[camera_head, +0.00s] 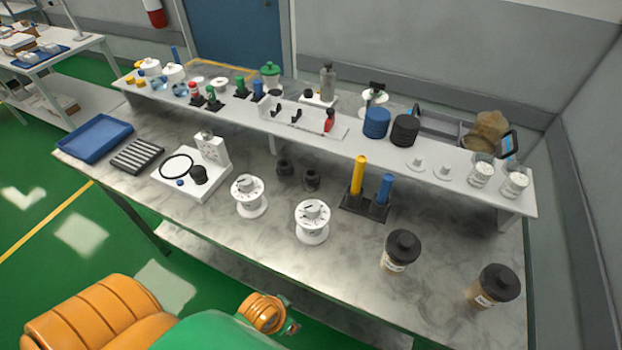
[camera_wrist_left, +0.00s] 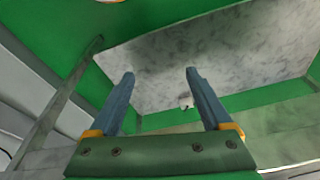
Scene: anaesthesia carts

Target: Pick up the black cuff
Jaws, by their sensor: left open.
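The black cuff (camera_head: 404,131) looks like a dark ribbed roll standing upright on the raised white shelf (camera_head: 345,143), right of a similar blue roll (camera_head: 376,123). My left gripper (camera_wrist_left: 160,74) is open in the left wrist view, with nothing between its two fingers. That view shows a marbled tabletop (camera_wrist_left: 225,50) beyond the fingers and no cuff. In the head view, parts of my arm show at the bottom, before the table's front edge and far from the cuff. My right gripper is not in view.
Two small white knobbed pieces (camera_head: 415,163) and clear cups (camera_head: 480,174) stand right of the cuff. A yellow and a blue post (camera_head: 358,174) rise in front of the shelf. White dials (camera_head: 313,222) and black-lidded jars (camera_head: 400,252) stand on the marble table (camera_head: 345,270).

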